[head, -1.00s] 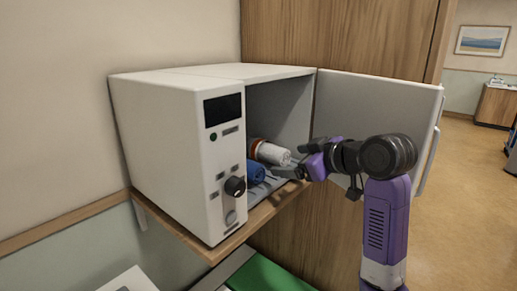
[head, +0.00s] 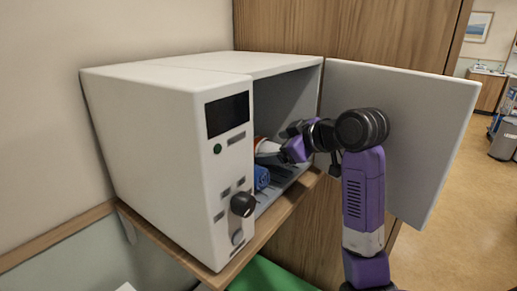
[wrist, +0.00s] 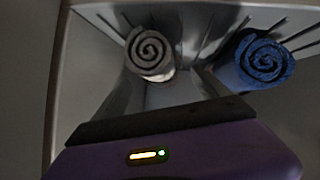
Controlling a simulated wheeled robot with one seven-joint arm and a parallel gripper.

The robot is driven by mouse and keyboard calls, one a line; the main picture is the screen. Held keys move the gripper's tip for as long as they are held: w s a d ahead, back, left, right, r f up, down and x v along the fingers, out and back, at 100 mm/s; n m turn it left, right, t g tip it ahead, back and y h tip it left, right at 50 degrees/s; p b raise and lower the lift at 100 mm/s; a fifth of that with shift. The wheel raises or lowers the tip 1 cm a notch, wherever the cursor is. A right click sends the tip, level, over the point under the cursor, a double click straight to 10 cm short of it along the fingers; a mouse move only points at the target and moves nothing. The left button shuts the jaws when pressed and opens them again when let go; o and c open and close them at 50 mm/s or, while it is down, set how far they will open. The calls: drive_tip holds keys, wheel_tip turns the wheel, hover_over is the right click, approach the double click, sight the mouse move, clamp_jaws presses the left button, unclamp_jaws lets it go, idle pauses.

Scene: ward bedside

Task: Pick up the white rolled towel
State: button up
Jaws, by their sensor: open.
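The white rolled towel (head: 268,147) lies inside the open cabinet, partly hidden by my gripper in the head view; an orange-red band shows near it. In the wrist view its spiral end (wrist: 150,50) faces me and looks grey in the dim light. My gripper (wrist: 161,80) is open, its two fingers pointing into the cabinet towards the towel's end. The towel's end lies at the fingertips, a little left of their middle. I cannot tell whether they touch it. In the head view the fingertips are hardly visible.
A blue rolled towel (head: 262,178) lies beside the white one, to its right in the wrist view (wrist: 263,62). The white cabinet (head: 150,130) stands on a wooden shelf (head: 262,228). Its open door (head: 425,135) stands close behind my arm. The cabinet floor is slotted.

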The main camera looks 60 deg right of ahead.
sight(263, 147)
drive_tip(key=shift+p+x, duration=0.6)
drive_tip(key=shift+x, duration=2.1)
drive_tip(key=shift+w+a+r, duration=0.1)
drive_tip(key=shift+a, duration=0.05)
drive_tip(key=c, duration=1.4)
drive_tip(key=shift+c, duration=0.6)
drive_tip(key=shift+r, duration=0.15)
